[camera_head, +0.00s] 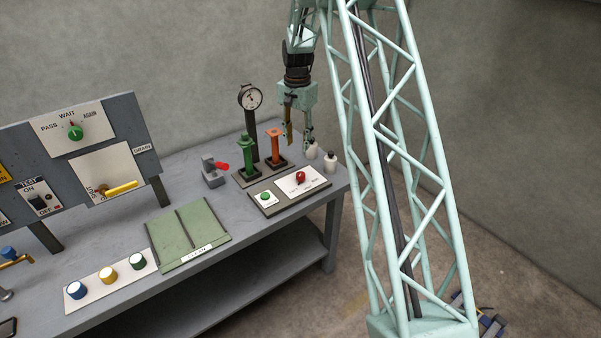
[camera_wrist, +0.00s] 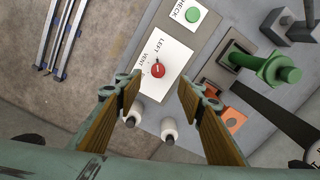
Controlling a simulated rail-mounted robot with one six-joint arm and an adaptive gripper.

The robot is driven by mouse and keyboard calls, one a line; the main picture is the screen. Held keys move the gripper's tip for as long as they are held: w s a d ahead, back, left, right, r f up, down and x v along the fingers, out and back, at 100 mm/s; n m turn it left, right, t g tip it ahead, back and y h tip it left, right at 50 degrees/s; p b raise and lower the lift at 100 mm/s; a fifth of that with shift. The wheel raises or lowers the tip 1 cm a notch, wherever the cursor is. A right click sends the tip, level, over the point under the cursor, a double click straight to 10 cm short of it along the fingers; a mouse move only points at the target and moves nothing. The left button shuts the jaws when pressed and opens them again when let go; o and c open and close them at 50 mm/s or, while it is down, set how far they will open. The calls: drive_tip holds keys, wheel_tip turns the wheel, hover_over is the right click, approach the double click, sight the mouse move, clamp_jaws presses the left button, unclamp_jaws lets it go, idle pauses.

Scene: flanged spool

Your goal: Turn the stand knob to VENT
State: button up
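The red stand knob (camera_head: 300,176) sits on a white label plate at the right end of the bench. In the wrist view the knob (camera_wrist: 158,72) lies between and beyond my fingers, with the words LEFT and VENT printed beside it. Which word its pale mark points to is too small to tell. My gripper (camera_head: 299,143) hangs above the back right of the bench, behind the knob. In the wrist view my gripper (camera_wrist: 158,88) is open and empty, its two fingers wide apart and not touching the knob.
A green button (camera_head: 265,196) shares the knob's panel. The green flanged spool (camera_head: 248,150), orange spool (camera_head: 275,138) and a gauge (camera_head: 250,97) stand behind it. Two small white bottles (camera_head: 330,161) stand near the right edge.

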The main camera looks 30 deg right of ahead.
sight(301, 174)
drive_tip(key=d+f, duration=0.1)
drive_tip(key=w+d+f, duration=0.1)
drive_tip(key=f, duration=0.1)
drive_tip(key=shift+f+m, duration=0.1)
drive_tip(key=shift+m, duration=0.2)
drive_tip(key=shift+s+f, duration=0.1)
drive_tip(key=shift+f, duration=6.8)
drive_tip(key=shift+c, duration=0.5)
drive_tip(key=c, duration=0.8)
